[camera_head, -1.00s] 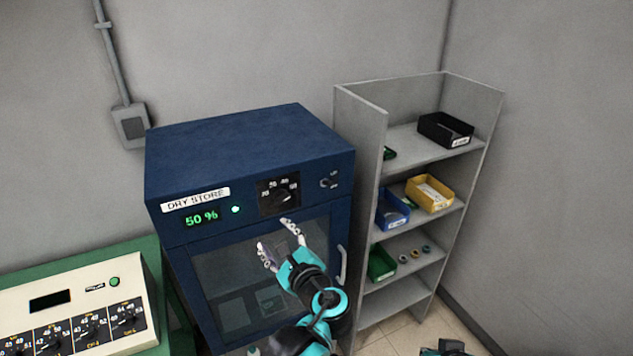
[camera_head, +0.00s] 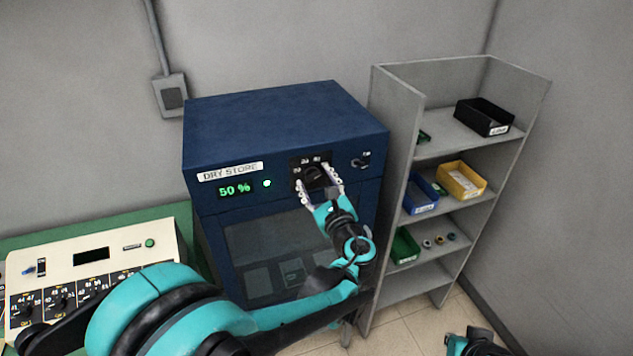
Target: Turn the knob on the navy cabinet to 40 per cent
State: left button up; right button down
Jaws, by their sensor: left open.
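The navy cabinet (camera_head: 285,115) stands against the wall, labelled DRY STORE. Its green display (camera_head: 235,189) reads 50 %, with a lit green lamp (camera_head: 267,183) beside it. The black knob (camera_head: 315,175) sits on a dark dial plate with white numbers. My left gripper (camera_head: 318,178) is open, with one pale finger on each side of the knob. I cannot tell whether the fingers touch it. The lower part of the dial is hidden behind the gripper. A dark piece of my right arm (camera_head: 474,343) shows at the bottom right; its fingers cannot be made out.
A small switch (camera_head: 361,161) is right of the knob. A grey shelf (camera_head: 396,150) with black, yellow, blue and green bins stands to the right. A cream control box (camera_head: 150,262) is on the green table (camera_head: 120,220) at left.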

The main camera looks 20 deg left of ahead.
pick_arm(q)
jog(key=c, duration=1.2)
jog(key=shift+o, duration=0.2)
jog(key=shift+n, duration=0.3)
jog(key=n+b, duration=0.1)
jog(key=n, duration=0.2)
jog(key=shift+d, duration=0.1)
jog(key=n, duration=0.5)
jog(key=shift+r+b, duration=0.15)
jog(key=shift+b, duration=0.25)
jog(key=shift+n, duration=0.3)
